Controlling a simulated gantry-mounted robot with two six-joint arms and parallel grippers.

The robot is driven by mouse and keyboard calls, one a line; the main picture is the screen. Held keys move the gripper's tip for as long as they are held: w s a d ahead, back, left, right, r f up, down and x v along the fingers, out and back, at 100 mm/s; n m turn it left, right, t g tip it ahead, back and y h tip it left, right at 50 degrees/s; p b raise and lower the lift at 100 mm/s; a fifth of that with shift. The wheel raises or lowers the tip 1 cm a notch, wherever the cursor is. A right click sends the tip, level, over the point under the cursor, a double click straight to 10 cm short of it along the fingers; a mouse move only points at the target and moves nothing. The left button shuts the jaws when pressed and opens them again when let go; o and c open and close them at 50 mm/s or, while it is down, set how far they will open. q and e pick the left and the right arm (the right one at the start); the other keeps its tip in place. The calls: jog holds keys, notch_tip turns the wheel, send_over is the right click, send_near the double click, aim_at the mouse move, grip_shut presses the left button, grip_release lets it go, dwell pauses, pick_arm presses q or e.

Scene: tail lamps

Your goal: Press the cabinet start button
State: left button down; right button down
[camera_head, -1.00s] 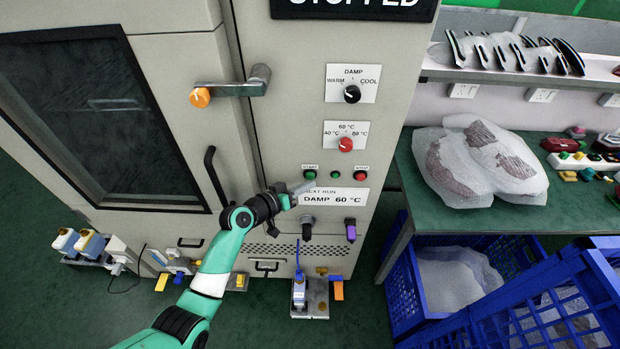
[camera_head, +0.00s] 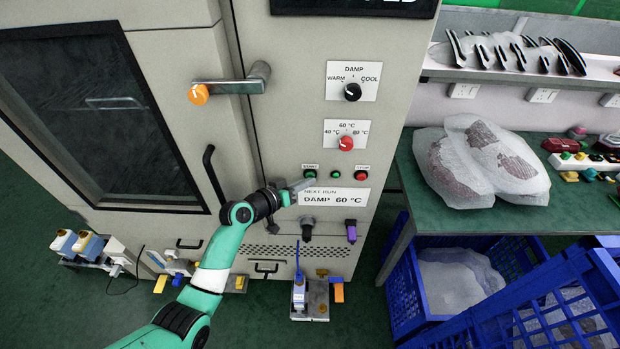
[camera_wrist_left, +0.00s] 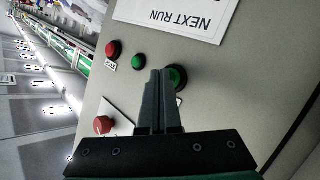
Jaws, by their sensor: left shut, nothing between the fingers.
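The green start button (camera_head: 309,174) is on the cabinet front, under a small START label. My left gripper (camera_head: 307,183) is shut and empty, its fingertips just below the button in the head view. In the left wrist view, the shut fingers (camera_wrist_left: 160,76) overlap the edge of the green start button (camera_wrist_left: 178,77), which shows partly behind them. I cannot tell whether they touch it. The dark sign (camera_head: 354,8) at the top is cut off and its lettering cannot be read. My right gripper is not in view.
A smaller green button (camera_head: 336,174) and the red stop button (camera_head: 361,175) sit to the right of the start button. Above are a red knob (camera_head: 346,143) and a black knob (camera_head: 352,92). A cabinet door handle (camera_head: 232,88) projects at the upper left.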

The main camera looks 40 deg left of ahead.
pick_arm(q)
jog(key=shift+w+a, duration=0.15)
dwell(0.5)
jog(key=shift+s+d+p, duration=0.6)
jog(key=shift+s, duration=0.05)
jog(key=s+d+p, duration=0.1)
jog(key=s, duration=0.1)
jog(key=s+d+p, duration=0.1)
jog(key=d+p, duration=0.1)
jog(key=shift+s+d+p, duration=0.2)
jog(key=shift+s+p, duration=0.1)
jog(key=shift+s, duration=0.05)
dwell(0.6)
